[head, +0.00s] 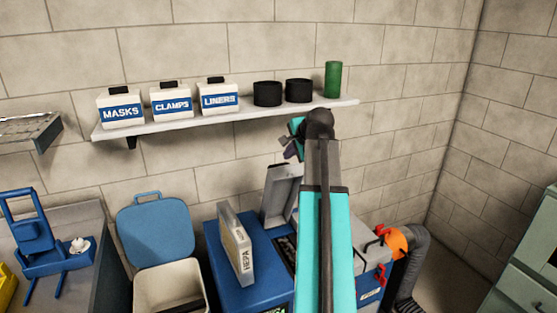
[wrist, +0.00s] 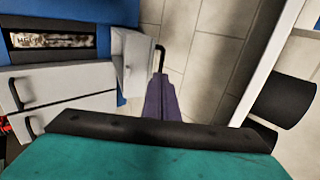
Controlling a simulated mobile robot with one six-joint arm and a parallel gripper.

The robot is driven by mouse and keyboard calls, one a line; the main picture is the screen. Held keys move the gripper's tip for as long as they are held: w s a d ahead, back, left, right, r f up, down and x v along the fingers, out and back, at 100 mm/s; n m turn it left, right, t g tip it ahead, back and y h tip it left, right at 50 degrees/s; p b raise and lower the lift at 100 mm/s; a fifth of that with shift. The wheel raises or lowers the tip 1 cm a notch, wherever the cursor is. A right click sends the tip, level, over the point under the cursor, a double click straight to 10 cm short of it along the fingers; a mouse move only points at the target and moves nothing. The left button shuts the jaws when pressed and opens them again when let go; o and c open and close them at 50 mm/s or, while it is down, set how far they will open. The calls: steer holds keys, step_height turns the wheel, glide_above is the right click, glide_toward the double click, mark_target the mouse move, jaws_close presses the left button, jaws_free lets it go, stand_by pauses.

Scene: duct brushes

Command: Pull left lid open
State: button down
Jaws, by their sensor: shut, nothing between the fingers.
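The left lid (head: 281,194) is a light grey panel on the blue machine (head: 265,262). It stands raised, tilted back toward the wall, beside a dark slot. In the wrist view the raised lid (wrist: 132,62) shows a black handle (wrist: 160,56) at its edge. The slot (wrist: 53,41) beside it lies open, with dirty lettered material inside. My gripper (head: 291,152) is above the lid, below the shelf. In the wrist view its purple fingers (wrist: 158,85) are shut and empty, just short of the handle; I cannot tell whether they touch it.
Closed grey lids (wrist: 62,88) with black handles lie beside the slot. A HEPA filter (head: 235,245) stands on the machine. The wall shelf (head: 185,127) holds labelled boxes, black cylinders (head: 268,93) and a green cylinder (head: 333,80), close to my wrist. An open bin (head: 165,282) stands left.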

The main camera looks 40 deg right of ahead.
mark_target(278, 165)
steer(key=shift+w, duration=0.15)
steer(key=shift+d, duration=0.1)
steer(key=shift+d+f, duration=0.1)
steer(key=shift+d, duration=0.05)
steer(key=shift+w+d+f, duration=0.1)
steer(key=shift+w+f, duration=0.15)
steer(key=shift+f, duration=0.05)
steer(key=shift+p+x, duration=1.45)
steer(key=shift+x, duration=2.95)
